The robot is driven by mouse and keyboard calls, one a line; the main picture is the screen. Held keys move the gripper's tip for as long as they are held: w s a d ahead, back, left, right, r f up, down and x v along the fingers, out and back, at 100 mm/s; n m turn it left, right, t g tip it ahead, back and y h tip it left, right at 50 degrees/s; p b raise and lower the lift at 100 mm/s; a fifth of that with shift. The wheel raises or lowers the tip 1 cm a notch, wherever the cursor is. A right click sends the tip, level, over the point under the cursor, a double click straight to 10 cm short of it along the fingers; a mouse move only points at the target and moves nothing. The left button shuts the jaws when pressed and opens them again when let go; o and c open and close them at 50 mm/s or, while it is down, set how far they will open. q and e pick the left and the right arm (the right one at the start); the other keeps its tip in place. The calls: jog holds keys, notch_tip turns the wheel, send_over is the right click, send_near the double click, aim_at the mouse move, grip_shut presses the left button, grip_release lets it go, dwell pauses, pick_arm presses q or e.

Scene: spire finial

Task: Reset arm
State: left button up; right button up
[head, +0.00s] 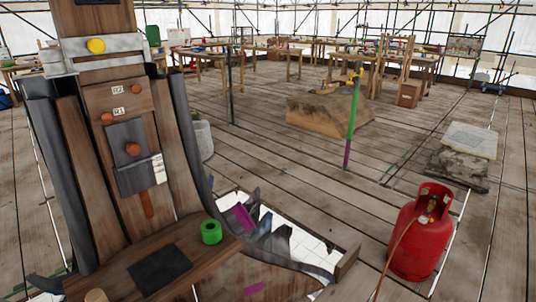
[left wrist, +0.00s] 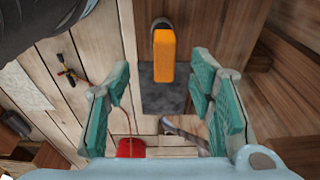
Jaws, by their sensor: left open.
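An orange block-like piece (left wrist: 164,57) on a dark round base lies beyond the fingertips, in front of a dark grey panel (left wrist: 165,97). Whether it touches the gripper is not clear. Neither gripper appears in the head view.
A green-purple post (head: 352,115) and stone block (head: 465,150) stand farther back. Plank floor between is clear.

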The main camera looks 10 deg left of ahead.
pick_arm(q)
jog(key=s+d+r+n+t+y, duration=0.1)
jog(key=s+d+r+n, duration=0.2)
jog(key=s, duration=0.4)
jog(key=s+d+r+n+t+y, duration=0.1)
jog(key=s+r+n, duration=0.2)
jog(key=s+r, duration=0.35)
notch_tip(320, 180, down, 17)
jog(key=s+a+g+p, duration=0.1)
jog(key=s+a+p, duration=0.1)
jog(key=p, duration=0.1)
jog(key=s+f+g+p, duration=0.1)
jog(key=s+f+p, duration=0.1)
jog(key=s+f, duration=0.9)
jog(key=s, duration=0.3)
jog(key=shift+s+a+f+p, duration=0.2)
jog(key=shift+f+p, duration=0.1)
jog(key=shift+f, duration=0.05)
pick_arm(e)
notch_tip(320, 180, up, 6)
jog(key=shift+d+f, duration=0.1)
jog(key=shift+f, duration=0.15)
pick_arm(q)
jog(key=shift+c, duration=0.4)
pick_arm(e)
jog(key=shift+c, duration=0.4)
